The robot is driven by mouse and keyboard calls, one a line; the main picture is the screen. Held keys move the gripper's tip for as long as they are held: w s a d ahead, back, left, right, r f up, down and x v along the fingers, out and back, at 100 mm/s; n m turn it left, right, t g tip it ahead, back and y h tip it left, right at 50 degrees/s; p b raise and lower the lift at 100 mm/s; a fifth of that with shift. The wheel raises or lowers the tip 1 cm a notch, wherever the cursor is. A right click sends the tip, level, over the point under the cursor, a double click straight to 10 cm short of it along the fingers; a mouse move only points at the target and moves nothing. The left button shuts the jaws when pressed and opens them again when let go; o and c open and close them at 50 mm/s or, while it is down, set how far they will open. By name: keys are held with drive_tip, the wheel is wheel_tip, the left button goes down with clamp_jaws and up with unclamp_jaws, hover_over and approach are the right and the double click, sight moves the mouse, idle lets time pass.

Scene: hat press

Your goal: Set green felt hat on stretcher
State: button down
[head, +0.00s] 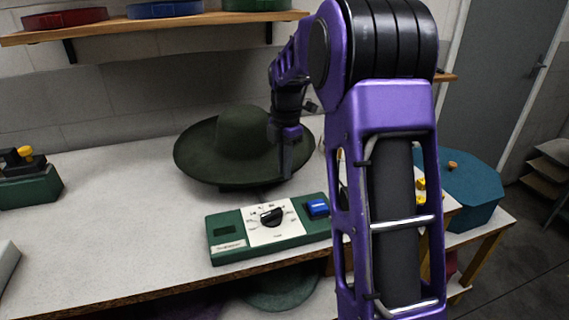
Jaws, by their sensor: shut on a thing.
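The green felt hat (222,157) has a wide brim and a rounded crown. It sits over the bench at the centre of the head view, its brim a little above the bench top. A small dark part shows under the front of the brim; I cannot tell whether it is the stretcher. My gripper (286,168) points down at the right side of the hat, shut on its brim. The far finger is hidden, and the stretcher cannot be made out for sure.
A green control box (228,248) with a dial and a blue button lies in front of the hat. A green device (30,187) stands at the left. A teal box (467,185) is at the right. A wooden shelf (150,25) hangs above. The bench (110,235) is clear at left centre.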

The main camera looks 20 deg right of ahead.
drive_tip(key=shift+f+b, duration=0.3)
drive_tip(key=shift+f, duration=0.5)
idle(0.4)
drive_tip(key=c, duration=0.8)
unclamp_jaws()
drive_tip(key=shift+c, duration=0.2)
